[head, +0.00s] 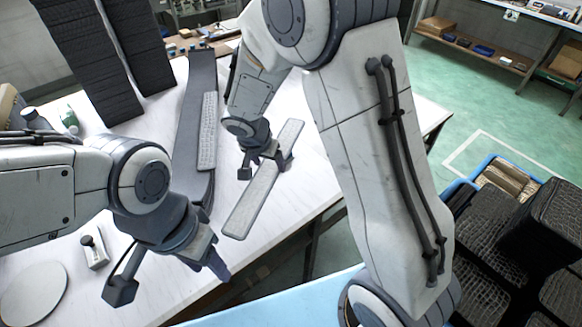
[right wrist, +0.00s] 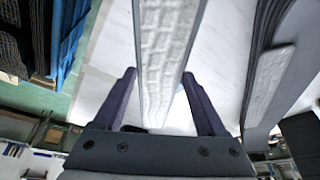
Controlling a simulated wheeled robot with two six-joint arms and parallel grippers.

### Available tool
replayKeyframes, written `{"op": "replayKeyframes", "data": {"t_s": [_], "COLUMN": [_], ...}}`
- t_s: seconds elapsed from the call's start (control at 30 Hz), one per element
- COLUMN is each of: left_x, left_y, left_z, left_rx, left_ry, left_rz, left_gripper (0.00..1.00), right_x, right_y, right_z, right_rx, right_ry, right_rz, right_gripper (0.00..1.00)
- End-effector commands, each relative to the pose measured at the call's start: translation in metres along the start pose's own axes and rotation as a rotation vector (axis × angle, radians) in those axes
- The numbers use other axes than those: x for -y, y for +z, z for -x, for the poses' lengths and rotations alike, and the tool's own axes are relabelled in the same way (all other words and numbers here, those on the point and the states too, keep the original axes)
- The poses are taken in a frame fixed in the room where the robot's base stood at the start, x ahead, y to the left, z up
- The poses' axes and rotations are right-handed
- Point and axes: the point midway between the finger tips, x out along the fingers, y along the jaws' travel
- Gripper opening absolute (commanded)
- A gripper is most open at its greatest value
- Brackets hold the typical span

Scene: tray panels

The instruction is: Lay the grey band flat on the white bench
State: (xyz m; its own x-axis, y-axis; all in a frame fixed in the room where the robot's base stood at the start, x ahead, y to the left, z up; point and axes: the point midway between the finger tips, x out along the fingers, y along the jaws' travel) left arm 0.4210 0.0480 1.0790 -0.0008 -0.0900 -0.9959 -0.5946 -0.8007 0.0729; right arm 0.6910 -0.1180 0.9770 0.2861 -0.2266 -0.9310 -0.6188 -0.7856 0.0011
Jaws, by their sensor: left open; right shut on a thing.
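A long light grey textured band (head: 250,203) is in my right gripper (head: 268,158), over the right part of the white bench (head: 150,285). In the right wrist view the band (right wrist: 168,45) runs lengthwise between the two fingers of the gripper (right wrist: 158,76). The head view does not make clear whether the band touches the bench. A similar light grey strip (head: 208,130) lies along a long dark grey piece (head: 192,105) on the bench, left of the held band. My left gripper (head: 212,265) is open and empty above the bench's near part.
Tall black textured stacks (head: 95,60) stand at the bench's back left. Black boxes and a blue crate (head: 500,160) are on the right. Bare bench shows right of the held band.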

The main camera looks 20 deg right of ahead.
Motion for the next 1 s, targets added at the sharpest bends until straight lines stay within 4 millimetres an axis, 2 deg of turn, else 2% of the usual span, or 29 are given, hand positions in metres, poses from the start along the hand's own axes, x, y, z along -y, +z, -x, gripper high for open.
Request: {"op": "replayKeyframes", "data": {"t_s": [0.03, 0.1, 0.23, 0.4, 0.67, 1.0], "left_x": [0.001, 0.002, 0.003, 0.003, 0.003, 0.004], "left_y": [0.001, 0.002, 0.002, 0.002, 0.002, 0.003], "left_z": [-0.017, -0.027, -0.038, -0.041, -0.045, -0.057], "left_rx": [0.000, 0.001, 0.000, 0.000, 0.000, 0.000], "left_ry": [0.000, 0.000, 0.000, 0.000, 0.000, 0.000], "left_rz": [0.000, 0.000, 0.000, 0.000, 0.000, 0.000], "left_gripper": [0.50, 0.50, 0.50, 0.50, 0.50, 0.50], "right_x": [-0.010, -0.022, -0.040, -0.049, -0.048, -0.048], "right_y": [-0.004, -0.013, -0.024, -0.029, -0.024, -0.012], "right_z": [-0.029, -0.053, -0.083, -0.095, -0.106, -0.136], "right_rx": [0.003, 0.001, -0.009, -0.017, -0.016, -0.016], "right_ry": [0.045, 0.098, 0.175, 0.212, 0.213, 0.212], "right_rz": [-0.099, -0.232, -0.420, -0.516, -0.515, -0.512], "right_gripper": [0.17, 0.17, 0.17, 0.17, 0.17, 0.17]}}
